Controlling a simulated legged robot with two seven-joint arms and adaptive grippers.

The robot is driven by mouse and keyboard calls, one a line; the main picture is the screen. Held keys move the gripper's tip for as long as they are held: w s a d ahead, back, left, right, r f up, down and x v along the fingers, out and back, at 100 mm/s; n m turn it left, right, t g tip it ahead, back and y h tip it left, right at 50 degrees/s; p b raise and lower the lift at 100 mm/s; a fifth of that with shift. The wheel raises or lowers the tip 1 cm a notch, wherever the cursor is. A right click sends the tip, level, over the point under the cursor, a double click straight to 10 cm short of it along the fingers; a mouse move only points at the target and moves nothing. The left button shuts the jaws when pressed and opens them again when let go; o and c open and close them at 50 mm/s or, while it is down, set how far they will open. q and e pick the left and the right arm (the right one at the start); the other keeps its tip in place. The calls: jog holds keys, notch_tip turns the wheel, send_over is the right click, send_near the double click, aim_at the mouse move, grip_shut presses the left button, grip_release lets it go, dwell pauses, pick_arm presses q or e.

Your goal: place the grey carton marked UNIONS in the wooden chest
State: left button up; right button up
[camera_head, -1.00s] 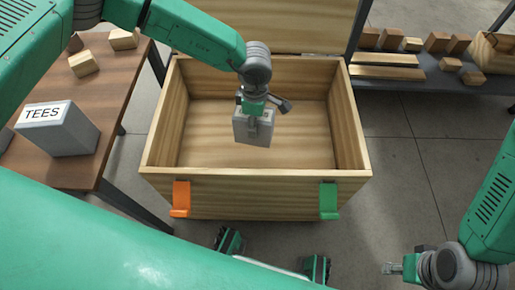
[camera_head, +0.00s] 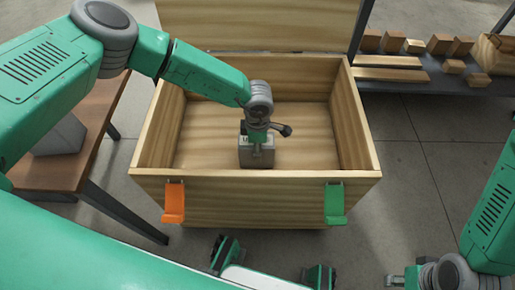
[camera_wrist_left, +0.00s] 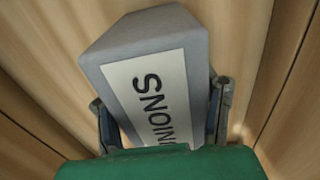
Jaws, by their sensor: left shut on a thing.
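My left gripper (camera_head: 257,143) reaches down into the chest and is shut on the carton. In the left wrist view the carton's UNIONS label (camera_wrist_left: 155,105) faces the camera, with a finger on each side of the carton. I cannot tell whether the carton touches the chest floor. My right gripper (camera_head: 394,282) is at the lower right, outside the chest, and its jaws are too small to read.
The chest lid (camera_head: 260,25) stands open at the back. An orange latch (camera_head: 173,202) and a green latch (camera_head: 334,203) are on its front. A table (camera_head: 85,170) with a grey carton (camera_head: 62,136) is at left. A shelf (camera_head: 430,85) with wooden blocks is at right.

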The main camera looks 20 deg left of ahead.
pick_arm(q)
jog(key=shift+a+r, duration=0.1)
jog(key=o, duration=1.5)
jog(key=shift+r, duration=0.15)
notch_tip(320, 180, up, 12)
jog(key=p, duration=0.5)
